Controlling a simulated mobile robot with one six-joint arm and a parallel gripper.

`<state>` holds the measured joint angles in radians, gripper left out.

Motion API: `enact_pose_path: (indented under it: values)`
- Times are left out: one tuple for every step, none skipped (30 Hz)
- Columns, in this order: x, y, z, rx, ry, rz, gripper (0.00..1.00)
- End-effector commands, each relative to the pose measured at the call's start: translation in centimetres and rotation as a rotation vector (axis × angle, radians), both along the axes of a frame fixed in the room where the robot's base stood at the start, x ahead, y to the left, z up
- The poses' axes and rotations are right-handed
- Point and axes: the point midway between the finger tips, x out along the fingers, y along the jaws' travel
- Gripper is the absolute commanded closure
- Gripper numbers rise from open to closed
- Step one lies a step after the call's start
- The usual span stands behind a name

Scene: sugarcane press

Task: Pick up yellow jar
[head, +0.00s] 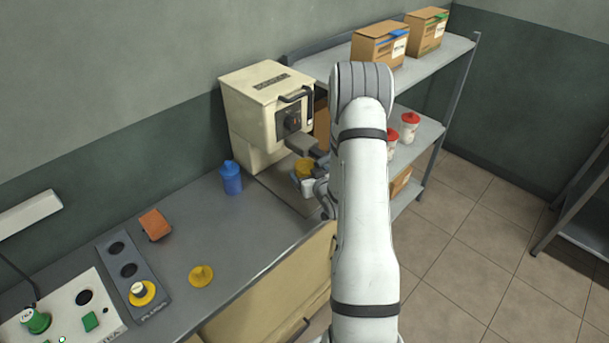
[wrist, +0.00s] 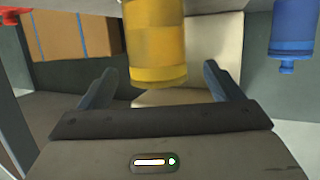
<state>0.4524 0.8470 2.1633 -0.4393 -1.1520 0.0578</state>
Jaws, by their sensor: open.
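The yellow jar (head: 304,166) stands by the front of the cream press machine (head: 265,105) in the head view, partly hidden by my arm. In the wrist view the yellow jar (wrist: 157,45) appears upside down, large, with a darker yellow end, and runs off the top edge. My gripper (wrist: 159,73) is open and empty. Its two blue-grey fingers lie left and right of the jar's line, with clear gaps on both sides. I cannot tell how far the fingers reach along the jar.
A blue bottle (head: 230,177) stands on the counter left of the machine, and it also shows in the wrist view (wrist: 292,30). A control panel (head: 65,320) and an orange block (head: 155,224) lie further left. A shelf (head: 420,130) with red-lidded cups stands right.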

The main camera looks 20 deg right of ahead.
Motion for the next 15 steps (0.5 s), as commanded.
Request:
enact_pose_path:
  values:
    - [0.9, -0.2, 0.4, 0.0, 0.0, -0.001, 0.14]
    - [1.3, -0.3, 0.4, 0.0, -0.001, -0.002, 0.14]
    - [1.9, -0.4, 0.3, 0.001, 0.0, -0.003, 0.14]
    - [2.3, -0.4, 0.0, 0.001, 0.001, -0.003, 0.14]
    - [2.6, -0.4, -0.2, 0.001, 0.0, -0.004, 0.14]
    - [3.0, -0.4, -0.4, 0.002, 0.001, -0.005, 0.14]
    - [3.2, -0.4, -0.4, 0.001, 0.001, -0.004, 0.14]
    - [3.4, -0.5, -0.5, 0.001, 0.0, -0.004, 0.14]
    - [3.5, -0.5, -0.6, 0.001, 0.0, -0.004, 0.14]
    - [3.5, -0.5, -0.6, 0.0, 0.0, -0.005, 0.14]
    - [3.5, -0.5, -0.6, 0.001, 0.0, -0.006, 0.14]
    - [3.5, -0.5, -0.7, 0.001, 0.0, -0.006, 0.14]
    - [3.5, -0.5, -0.7, 0.001, 0.0, -0.006, 0.14]
    - [3.5, -0.5, -0.7, 0.001, 0.0, -0.006, 0.14]
    - [3.5, -0.5, -0.7, 0.001, 0.0, -0.007, 0.14]
